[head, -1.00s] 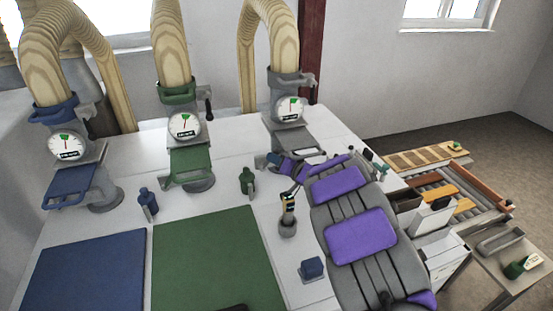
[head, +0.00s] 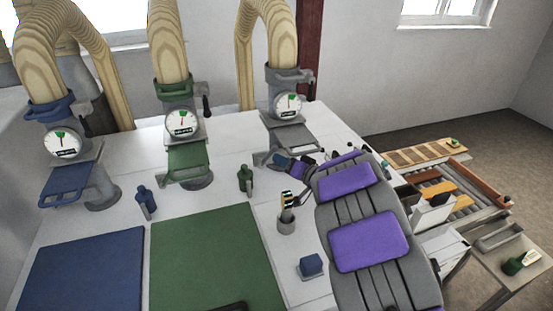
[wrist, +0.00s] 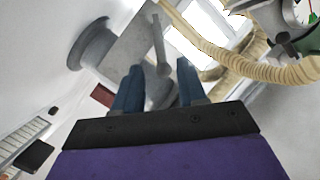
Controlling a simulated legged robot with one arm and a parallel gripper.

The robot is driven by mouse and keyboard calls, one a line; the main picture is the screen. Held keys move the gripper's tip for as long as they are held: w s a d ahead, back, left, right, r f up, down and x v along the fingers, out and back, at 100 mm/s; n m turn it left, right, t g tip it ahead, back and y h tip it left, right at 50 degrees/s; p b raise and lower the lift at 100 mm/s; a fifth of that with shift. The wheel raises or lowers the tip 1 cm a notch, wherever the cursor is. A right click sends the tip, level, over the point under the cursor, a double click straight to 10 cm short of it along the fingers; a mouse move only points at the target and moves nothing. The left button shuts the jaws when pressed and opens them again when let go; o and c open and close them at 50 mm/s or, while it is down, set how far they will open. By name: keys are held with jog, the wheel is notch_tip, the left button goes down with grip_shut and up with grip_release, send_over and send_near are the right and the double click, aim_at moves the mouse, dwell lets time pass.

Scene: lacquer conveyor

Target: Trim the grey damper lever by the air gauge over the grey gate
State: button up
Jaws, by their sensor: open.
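The grey gate (head: 290,139) stands at the back right of the white bench, under a ribbed hose. Its round white air gauge (head: 288,106) has a green mark near the top; the needle is too small to read surely. My gripper (head: 284,161) is low in front of this gate, with blue fingers. In the wrist view my gripper (wrist: 159,68) is open, its fingers apart. My arm partly hides the area right of the gate.
A green gate (head: 187,160) and a blue gate (head: 70,184) stand to the left with their own gauges.

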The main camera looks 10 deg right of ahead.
jog(key=v, duration=1.2)
jog(key=shift+b, duration=0.35)
jog(key=shift+d, duration=0.15)
